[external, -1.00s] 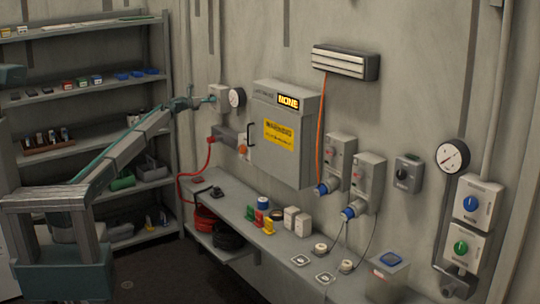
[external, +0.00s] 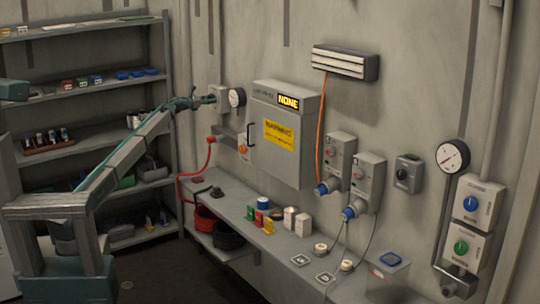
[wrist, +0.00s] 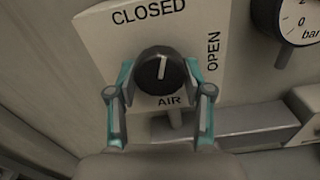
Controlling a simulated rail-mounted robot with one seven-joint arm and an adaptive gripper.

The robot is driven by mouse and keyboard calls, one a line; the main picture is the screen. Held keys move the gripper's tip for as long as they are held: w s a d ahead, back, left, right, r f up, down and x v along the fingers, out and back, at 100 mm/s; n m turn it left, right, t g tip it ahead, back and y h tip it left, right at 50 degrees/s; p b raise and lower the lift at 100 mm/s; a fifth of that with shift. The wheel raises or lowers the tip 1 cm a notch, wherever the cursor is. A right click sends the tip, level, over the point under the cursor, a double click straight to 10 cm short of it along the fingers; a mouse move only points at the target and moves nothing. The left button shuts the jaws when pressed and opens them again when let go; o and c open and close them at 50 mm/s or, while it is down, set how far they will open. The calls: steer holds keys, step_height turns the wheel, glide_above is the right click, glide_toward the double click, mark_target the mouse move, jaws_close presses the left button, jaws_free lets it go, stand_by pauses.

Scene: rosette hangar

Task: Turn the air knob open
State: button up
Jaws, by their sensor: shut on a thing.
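The air knob (wrist: 160,72) is a round black knob with a white pointer line, on a pale plate (wrist: 105,42) marked CLOSED at the top, OPEN at the right and AIR below. The pointer line stands nearly upright, toward CLOSED, with a slight tilt to the right. My gripper (wrist: 160,75) has its teal fingers on the left and right sides of the knob, shut on it. In the external view my gripper (external: 207,100) reaches the wall plate (external: 219,97), and it hides the knob there.
A round gauge (external: 237,98) sits just right of the plate and also shows in the wrist view (wrist: 288,18). A grey cabinet (external: 285,140) is further right. A grey box and pipe (wrist: 235,138) run below the plate. Shelves (external: 90,90) stand to the left.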

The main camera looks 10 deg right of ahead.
steer(key=m+b, duration=0.2)
steer(key=b, duration=0.1)
steer(key=m+b, duration=0.1)
steer(key=shift+w+f+m+b, duration=0.1)
steer(key=shift+f+m+b, duration=0.15)
steer(key=shift+m+b, duration=0.15)
steer(key=m+b, duration=0.3)
steer(key=b, duration=0.1)
steer(key=shift+m+b, duration=0.3)
steer(key=shift+b, duration=0.05)
steer(key=m+b, duration=0.4)
steer(key=b, duration=0.1)
steer(key=shift+w+r, duration=0.1)
steer(key=shift+r, duration=0.1)
steer(key=shift+a+r+m+b, duration=0.1)
steer(key=shift+r+m+b, duration=0.1)
steer(key=shift+m+b, duration=1)
steer(key=o, duration=1.2)
steer(key=shift+c, duration=0.2)
